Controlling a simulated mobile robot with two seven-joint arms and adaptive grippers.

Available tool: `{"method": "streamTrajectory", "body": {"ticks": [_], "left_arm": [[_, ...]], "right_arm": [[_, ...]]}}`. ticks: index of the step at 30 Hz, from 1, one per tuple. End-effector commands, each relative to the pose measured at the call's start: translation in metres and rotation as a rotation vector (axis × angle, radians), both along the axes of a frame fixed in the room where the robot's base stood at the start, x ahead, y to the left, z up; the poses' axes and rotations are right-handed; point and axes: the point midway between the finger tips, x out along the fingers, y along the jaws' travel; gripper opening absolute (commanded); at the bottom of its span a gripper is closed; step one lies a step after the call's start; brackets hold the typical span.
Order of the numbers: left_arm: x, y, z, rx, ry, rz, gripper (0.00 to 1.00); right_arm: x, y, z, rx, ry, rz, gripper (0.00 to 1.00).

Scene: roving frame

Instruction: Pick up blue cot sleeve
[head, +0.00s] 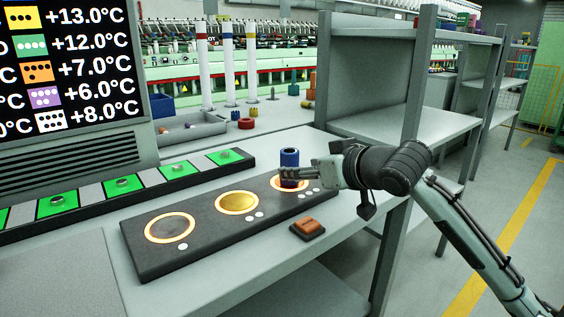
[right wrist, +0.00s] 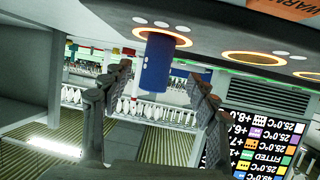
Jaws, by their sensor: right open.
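The blue cot sleeve (head: 289,157) stands upright on the right-hand glowing ring of the dark panel (head: 215,243). Its lower part is partly hidden by my right gripper (head: 287,175), which reaches in from the right at its height. In the right wrist view, which is upside down, the sleeve (right wrist: 156,62) hangs between the two spread fingers of my right gripper (right wrist: 160,76). Gaps show on both sides of it near the fingertips. The right gripper is open. My left gripper is not in view.
An orange-brown switch (head: 308,226) sits at the table's front edge. A strip of green pads (head: 122,186) and a display (head: 70,65) stand behind. Grey shelving (head: 370,75) is at right.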

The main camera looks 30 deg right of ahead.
Motion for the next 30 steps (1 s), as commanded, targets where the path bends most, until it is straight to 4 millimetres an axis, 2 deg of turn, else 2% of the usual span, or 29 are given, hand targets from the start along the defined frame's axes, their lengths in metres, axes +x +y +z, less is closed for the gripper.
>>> {"method": "streamTrajectory", "body": {"ticks": [7,10,13,16,23,30], "left_arm": [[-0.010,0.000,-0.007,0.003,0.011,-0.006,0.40],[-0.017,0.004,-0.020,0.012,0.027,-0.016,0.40],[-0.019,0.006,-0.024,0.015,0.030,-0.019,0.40],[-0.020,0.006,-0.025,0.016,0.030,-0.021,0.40],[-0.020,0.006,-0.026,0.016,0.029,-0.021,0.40],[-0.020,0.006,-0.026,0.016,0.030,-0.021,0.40]], "right_arm": [[0.028,-0.003,-0.009,0.000,0.001,0.000,0.59],[0.044,-0.005,-0.014,0.000,0.001,-0.001,0.59],[0.056,-0.005,-0.020,0.001,0.001,0.001,0.59],[0.062,-0.005,-0.023,0.000,0.000,0.000,0.59],[0.063,-0.005,-0.024,-0.001,0.000,0.000,0.59],[0.063,-0.005,-0.024,-0.001,0.000,0.000,0.31]]}}
